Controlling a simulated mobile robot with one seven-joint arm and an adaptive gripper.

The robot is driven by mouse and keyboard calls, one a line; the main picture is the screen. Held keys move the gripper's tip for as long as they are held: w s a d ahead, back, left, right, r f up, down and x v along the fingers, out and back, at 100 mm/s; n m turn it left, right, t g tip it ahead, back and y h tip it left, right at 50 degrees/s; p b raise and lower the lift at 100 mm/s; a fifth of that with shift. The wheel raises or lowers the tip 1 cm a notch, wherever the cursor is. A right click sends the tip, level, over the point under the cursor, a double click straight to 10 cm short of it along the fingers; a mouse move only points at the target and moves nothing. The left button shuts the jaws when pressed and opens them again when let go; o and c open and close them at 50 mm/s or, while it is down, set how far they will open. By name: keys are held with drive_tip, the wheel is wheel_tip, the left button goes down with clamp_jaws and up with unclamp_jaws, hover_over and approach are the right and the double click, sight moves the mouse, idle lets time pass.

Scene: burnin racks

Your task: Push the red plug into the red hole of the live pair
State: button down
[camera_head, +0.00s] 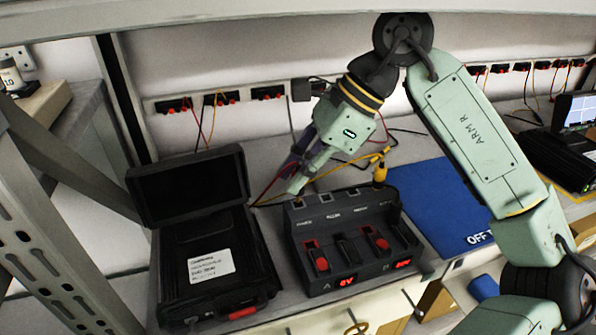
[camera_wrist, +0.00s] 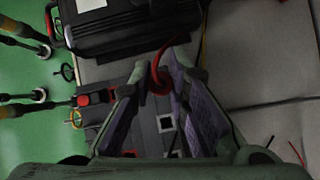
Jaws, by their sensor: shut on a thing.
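My gripper (camera_head: 293,188) is above the back left of the black test unit (camera_head: 318,218). In the wrist view its two purple-padded fingers (camera_wrist: 160,75) are closed around the red plug (camera_wrist: 159,83), whose red cable curls up between the fingertips. In the head view the plug is mostly hidden by the fingers. The unit has a raised back row with several pale-framed square sockets; one socket (camera_wrist: 165,122) shows between the fingers in the wrist view. I cannot tell which hole is red. A lit red display (camera_head: 346,281) sits by letter A, another (camera_head: 403,264) by B.
A yellow plug (camera_head: 380,175) stands at the unit's back right corner, its cable running left behind the unit. An open black case (camera_head: 215,262) stands close on the left. A blue mat (camera_head: 440,205) lies to the right. Wall sockets with hanging cables line the back.

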drive_tip(key=shift+f+b, duration=1.25)
idle(1.1)
drive_tip(key=c, duration=1.5)
unclamp_jaws()
drive_tip(key=shift+o, duration=0.2)
drive_tip(key=o, duration=0.4)
drive_tip(key=shift+r, duration=0.15)
drive_tip(key=shift+r+p, duration=1.95)
drive_tip(key=shift+r, duration=0.7)
